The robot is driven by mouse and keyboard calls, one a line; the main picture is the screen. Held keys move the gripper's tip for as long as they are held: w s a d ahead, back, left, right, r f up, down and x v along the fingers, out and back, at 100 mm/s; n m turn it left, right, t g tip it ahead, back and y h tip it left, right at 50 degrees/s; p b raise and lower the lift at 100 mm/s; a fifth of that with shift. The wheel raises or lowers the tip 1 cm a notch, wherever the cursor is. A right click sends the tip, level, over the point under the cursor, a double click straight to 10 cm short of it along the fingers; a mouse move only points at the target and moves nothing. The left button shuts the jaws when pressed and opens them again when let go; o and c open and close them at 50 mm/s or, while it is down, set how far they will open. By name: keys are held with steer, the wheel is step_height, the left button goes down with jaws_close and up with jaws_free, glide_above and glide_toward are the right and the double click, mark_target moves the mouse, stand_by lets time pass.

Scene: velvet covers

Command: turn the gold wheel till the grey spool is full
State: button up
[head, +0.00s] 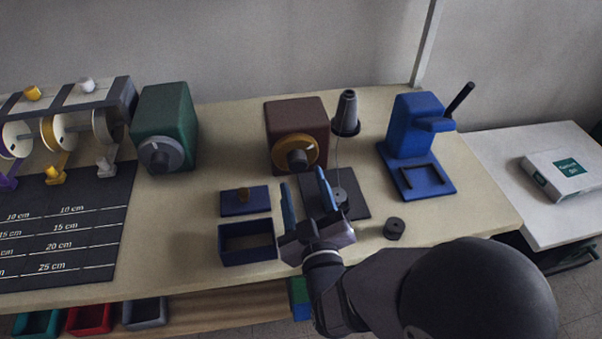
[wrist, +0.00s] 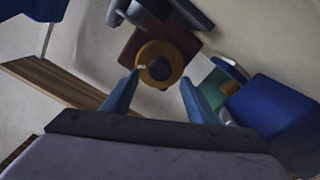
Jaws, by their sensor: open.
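The gold wheel (head: 309,144) is on the front of a brown box (head: 296,110) and has a dark hub; it also shows in the wrist view (wrist: 146,75). My gripper (head: 304,178) is open and empty, its two blue fingers apart, in front of the wheel and below it in the head view. In the wrist view the wheel appears between and beyond the fingertips (wrist: 159,78). A small grey spool (head: 341,199) sits on a dark plate (head: 358,207) right of the fingers. A thin thread runs toward it from a grey cone (head: 347,108). How full the spool is cannot be told.
A green box with a grey wheel (head: 160,154) stands left. A blue press (head: 414,135) stands right. A blue lid (head: 235,207), an open blue box (head: 247,256) and a dark puck (head: 394,229) lie near the front. Bare table shows between them.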

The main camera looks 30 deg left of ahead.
mark_target(299, 168)
steer(key=shift+p+v, duration=0.9)
steer(key=shift+p, duration=0.65)
steer(key=shift+r, duration=0.1)
steer(key=n, duration=0.3)
steer(key=shift+d+b, duration=0.1)
steer(key=shift+b, duration=0.25)
steer(key=shift+p+x, duration=0.7)
steer(key=shift+x, duration=2.95)
steer(key=shift+f, duration=0.2)
steer(key=shift+c, duration=0.7)
steer(key=c, duration=0.9)
